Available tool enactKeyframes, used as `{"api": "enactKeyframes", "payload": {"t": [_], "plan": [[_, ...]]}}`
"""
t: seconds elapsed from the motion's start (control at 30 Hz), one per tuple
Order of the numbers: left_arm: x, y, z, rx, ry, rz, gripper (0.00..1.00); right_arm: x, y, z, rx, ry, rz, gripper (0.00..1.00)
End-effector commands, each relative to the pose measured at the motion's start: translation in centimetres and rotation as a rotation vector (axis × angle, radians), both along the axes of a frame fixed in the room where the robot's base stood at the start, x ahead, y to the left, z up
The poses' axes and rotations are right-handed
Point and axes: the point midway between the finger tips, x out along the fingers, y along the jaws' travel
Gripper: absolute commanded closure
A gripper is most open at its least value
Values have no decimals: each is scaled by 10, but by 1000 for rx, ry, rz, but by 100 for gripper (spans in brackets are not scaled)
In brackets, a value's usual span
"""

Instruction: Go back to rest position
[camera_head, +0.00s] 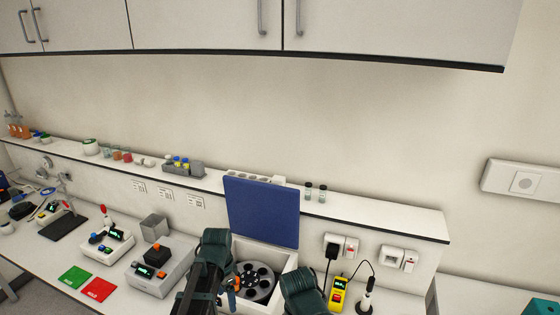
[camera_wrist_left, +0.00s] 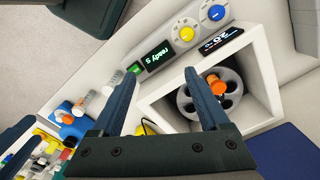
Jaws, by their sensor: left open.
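My left gripper (camera_wrist_left: 160,75) is open, its two blue fingers apart with nothing between them. In the head view its arm (camera_head: 210,262) reaches down at the front of the white centrifuge (camera_head: 290,262), whose blue lid (camera_head: 262,211) stands raised. The dark rotor (camera_head: 262,284) shows inside. In the left wrist view an orange-capped tube (camera_wrist_left: 217,84) sits in the rotor (camera_wrist_left: 232,99), just right of the right-hand finger's tip. Touching cannot be told.
Left of the centrifuge stand a device with a black block (camera_head: 158,257), a metal box (camera_head: 154,227), and green (camera_head: 75,277) and red (camera_head: 98,289) mats. A yellow meter (camera_head: 338,295) stands to the right.

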Motion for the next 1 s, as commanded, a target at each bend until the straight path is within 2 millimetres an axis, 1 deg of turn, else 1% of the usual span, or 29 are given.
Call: {"api": "enactKeyframes", "payload": {"t": [0.03,0.27,0.47,0.57,0.67,0.8,0.9,1.0], "plan": [[-3,-3,-7,2,1,7,22,1,0,-7,0,0,0,50],[-16,-16,-26,11,5,61,22,1,0,-26,-1,-1,1,50],[-36,-34,-56,26,9,141,22,1,0,-56,-1,-1,3,50],[-50,-45,-75,36,10,195,22,1,0,-75,0,-2,4,50],[-68,-59,-101,49,12,263,22,1,0,-101,-1,-2,6,50],[-99,-78,-142,75,6,383,22,2,0,-142,-1,-3,8,50],[-116,-87,-162,88,0,460,22,2,0,-162,-2,-3,10,50],[-128,-93,-174,99,-5,516,22,2,0,-174,-2,-3,11,50]]}}
